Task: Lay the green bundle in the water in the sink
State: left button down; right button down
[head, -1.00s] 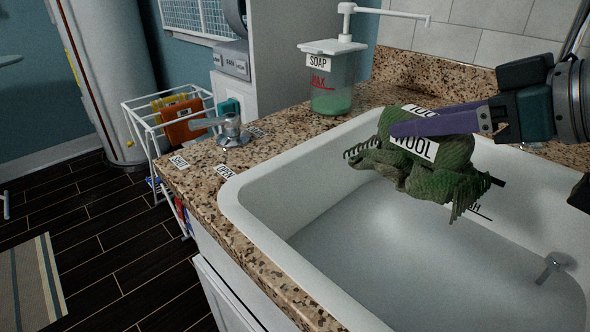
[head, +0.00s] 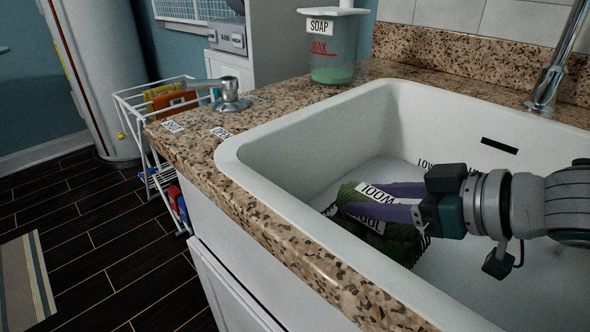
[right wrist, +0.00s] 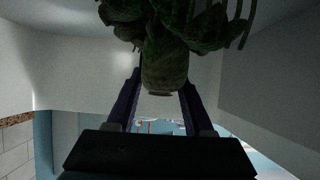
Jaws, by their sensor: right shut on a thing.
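The green bundle (head: 347,196), a knitted dark-green roll with a white WOOL label band, is low inside the white sink (head: 262,160), close to its front wall. My right gripper (head: 368,201) reaches in from the right with its purple fingers shut around the bundle. In the right wrist view the bundle (right wrist: 165,62) sits between the fingers, its loose fringed parts spreading past them. The front rim hides part of the basin floor. I cannot tell whether the bundle touches the water. My left gripper is not in view.
A soap dispenser (head: 332,50) stands on the speckled counter (head: 285,100) behind the sink's left corner. A metal lever fitting (head: 230,98) is on the counter at left. A faucet (head: 548,85) rises at the back right. A white wire rack (head: 135,105) stands left of the counter.

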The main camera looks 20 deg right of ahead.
aim_at(372, 222)
notch_tip(372, 222, down, 4)
jog(key=shift+f+b, duration=0.1)
jog(key=shift+b, duration=0.75)
jog(key=shift+c, duration=1.4)
grip_release()
jog(key=shift+s+d+r+p, duration=0.15)
jog(key=shift+s+r+p, duration=0.2)
jog(key=shift+s, duration=0.1)
jog(key=p+v, duration=0.4)
jog(key=v, duration=0.7)
